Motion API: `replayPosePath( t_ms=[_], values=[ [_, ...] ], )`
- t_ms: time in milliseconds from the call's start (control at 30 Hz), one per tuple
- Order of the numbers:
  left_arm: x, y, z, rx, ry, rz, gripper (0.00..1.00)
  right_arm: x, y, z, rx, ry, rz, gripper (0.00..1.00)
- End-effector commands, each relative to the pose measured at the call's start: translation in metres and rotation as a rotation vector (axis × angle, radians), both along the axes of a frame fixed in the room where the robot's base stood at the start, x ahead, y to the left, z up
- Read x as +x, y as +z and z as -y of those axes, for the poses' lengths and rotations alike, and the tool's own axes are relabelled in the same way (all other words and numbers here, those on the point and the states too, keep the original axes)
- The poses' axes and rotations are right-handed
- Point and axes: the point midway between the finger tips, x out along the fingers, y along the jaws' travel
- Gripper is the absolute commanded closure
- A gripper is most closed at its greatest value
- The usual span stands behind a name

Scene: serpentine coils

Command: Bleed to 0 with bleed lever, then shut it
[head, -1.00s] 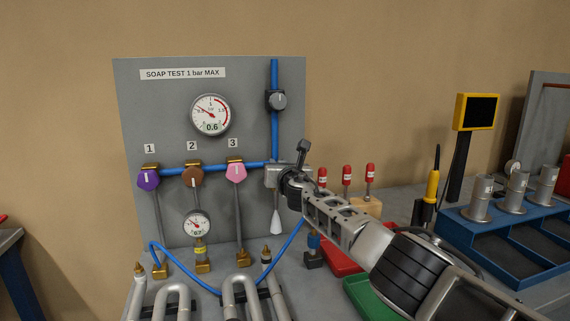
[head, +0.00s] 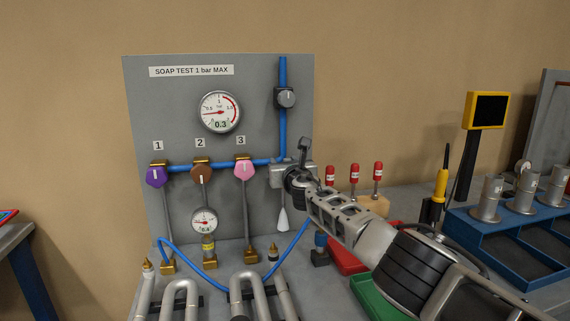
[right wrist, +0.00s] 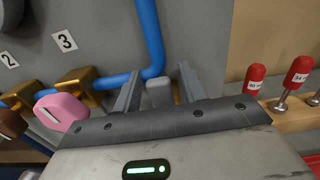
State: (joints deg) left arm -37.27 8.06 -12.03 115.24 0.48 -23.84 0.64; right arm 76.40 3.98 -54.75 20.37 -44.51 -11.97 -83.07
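The grey test panel (head: 260,75) carries a large round gauge (head: 220,112) whose display reads 0.3. A smaller gauge (head: 204,221) sits below valve 2 and seems to read about 0.4. My right gripper (head: 296,172) is at the grey bleed block (head: 276,174) at the right end of the blue pipe, above a white cone (head: 283,218). In the right wrist view, the two fingers (right wrist: 159,88) stand apart on either side of a small grey piece (right wrist: 158,91), perhaps the bleed lever, with gaps visible. The gripper hides most of the lever. My left gripper is out of view.
Purple valve 1 (head: 156,176), brown valve 2 (head: 201,174) and pink valve 3 (head: 244,169) are left of my gripper. A dark knob (head: 286,98) is above it. Red-capped pieces (head: 354,173) stand close on the right. Grey coils (head: 247,283) are in front.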

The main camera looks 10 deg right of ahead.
Motion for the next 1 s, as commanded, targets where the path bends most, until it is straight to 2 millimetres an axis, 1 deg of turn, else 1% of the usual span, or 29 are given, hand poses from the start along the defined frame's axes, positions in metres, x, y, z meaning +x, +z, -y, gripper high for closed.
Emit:
replayPosePath(
  t_ms=[267,467,733,767,933,1000],
  values=[
    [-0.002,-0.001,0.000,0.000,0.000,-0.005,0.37,-0.001,0.000,0.000,0.006,0.000,0.002,0.58],
    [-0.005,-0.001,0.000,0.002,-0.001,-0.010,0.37,-0.007,0.000,0.001,0.011,-0.003,0.012,0.58],
    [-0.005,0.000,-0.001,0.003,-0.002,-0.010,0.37,-0.028,-0.001,0.001,0.008,0.001,-0.002,0.58],
    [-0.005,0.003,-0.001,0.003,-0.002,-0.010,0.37,-0.032,0.001,0.001,0.005,0.002,-0.001,0.58],
    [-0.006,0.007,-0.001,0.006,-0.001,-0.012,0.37,-0.053,0.001,0.002,0.003,0.000,-0.002,0.58],
    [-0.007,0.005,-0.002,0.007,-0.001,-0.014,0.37,-0.063,0.000,0.002,0.003,0.000,-0.001,0.58]
  ],
)
